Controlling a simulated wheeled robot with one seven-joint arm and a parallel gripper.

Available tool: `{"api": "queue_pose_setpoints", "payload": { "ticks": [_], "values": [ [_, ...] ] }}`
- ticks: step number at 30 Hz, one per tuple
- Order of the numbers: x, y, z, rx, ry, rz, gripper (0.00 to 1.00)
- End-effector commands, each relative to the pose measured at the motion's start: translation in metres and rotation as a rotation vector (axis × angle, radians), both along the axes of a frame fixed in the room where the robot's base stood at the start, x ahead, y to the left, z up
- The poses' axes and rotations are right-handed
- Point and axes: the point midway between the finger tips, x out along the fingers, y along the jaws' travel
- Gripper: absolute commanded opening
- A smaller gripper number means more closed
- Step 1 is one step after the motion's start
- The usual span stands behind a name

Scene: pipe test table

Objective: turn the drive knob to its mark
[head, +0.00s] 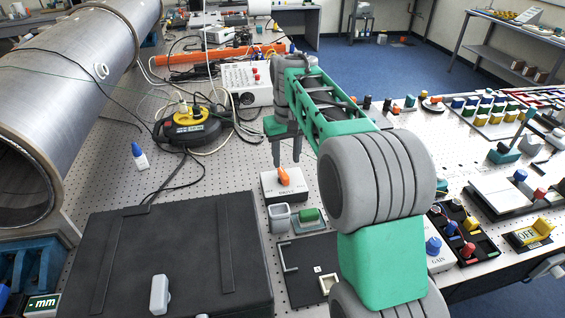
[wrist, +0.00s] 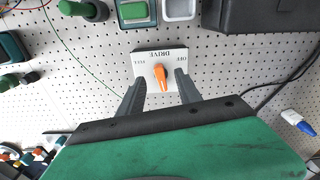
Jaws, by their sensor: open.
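The drive knob (head: 285,176) is an orange pointer knob on a white box (head: 270,190) labelled DRIVE. In the wrist view the knob (wrist: 160,76) sits on the box's white face (wrist: 147,60), which carries OFF on one side and FULL on the other. The knob points nearly along the picture's vertical there, between the two labels. My gripper (head: 286,164) is above the box with its fingers pointing down. In the wrist view my gripper (wrist: 160,90) is open, with one finger on either side of the knob and gaps between. Whether the fingers reach knob height is unclear.
A grey tray (head: 279,218) and a green block (head: 309,215) are just in front of the box. A black case (head: 165,250) fills the front left.

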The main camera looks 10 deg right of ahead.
Motion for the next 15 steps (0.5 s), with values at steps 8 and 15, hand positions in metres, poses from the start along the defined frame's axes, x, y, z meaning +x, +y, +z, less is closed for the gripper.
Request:
{"api": "queue_pose_setpoints", "payload": {
  "ticks": [8,15],
  "values": [
    [0.044,0.001,-0.018,-0.001,0.056,0.032,0.41],
    [0.043,0.001,-0.06,-0.001,0.057,0.031,0.41]
  ]
}}
